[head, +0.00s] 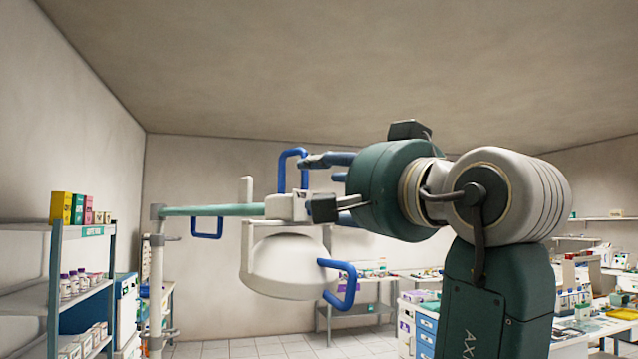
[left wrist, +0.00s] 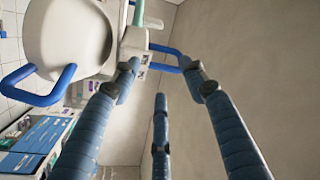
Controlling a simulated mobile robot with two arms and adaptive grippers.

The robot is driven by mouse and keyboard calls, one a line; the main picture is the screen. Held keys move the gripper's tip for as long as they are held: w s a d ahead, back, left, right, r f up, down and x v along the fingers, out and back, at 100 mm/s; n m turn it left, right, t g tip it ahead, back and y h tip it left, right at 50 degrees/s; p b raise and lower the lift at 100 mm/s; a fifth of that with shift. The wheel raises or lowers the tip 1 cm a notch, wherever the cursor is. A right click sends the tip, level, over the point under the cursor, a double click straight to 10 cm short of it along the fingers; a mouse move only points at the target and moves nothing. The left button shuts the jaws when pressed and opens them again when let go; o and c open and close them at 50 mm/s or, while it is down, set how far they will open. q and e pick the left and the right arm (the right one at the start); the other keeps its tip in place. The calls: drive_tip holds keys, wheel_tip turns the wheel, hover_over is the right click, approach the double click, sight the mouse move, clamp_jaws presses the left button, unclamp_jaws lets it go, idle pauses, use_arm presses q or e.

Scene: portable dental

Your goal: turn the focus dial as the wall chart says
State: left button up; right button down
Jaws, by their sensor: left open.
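A white dental lamp head (head: 287,267) hangs from a pale green arm (head: 215,210) in the head view, with blue loop handles (head: 345,286). A white block (head: 288,207) joins arm and head; no dial can be made out on it. My left gripper (head: 318,182) is open and empty at the right side of this block. In the left wrist view its blue fingers (left wrist: 162,78) are spread, with the block (left wrist: 134,42) just beyond the left fingertip and the lamp head (left wrist: 68,38) at upper left. Contact cannot be told. No wall chart shows. My right gripper is out of view.
A shelf rack (head: 85,283) with bottles and boxes stands at left, next to the lamp's white upright post (head: 156,285). Benches with drawers (head: 427,325) and supplies stand at right.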

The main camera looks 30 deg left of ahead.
use_arm(q)
drive_tip(key=f+b+v, duration=0.1)
drive_tip(key=v, duration=0.5)
drive_tip(key=shift+s+d+b, duration=0.15)
drive_tip(key=shift+d+b, duration=0.1)
drive_tip(key=shift+b, duration=0.1)
drive_tip(key=shift+f, duration=0.15)
idle(0.7)
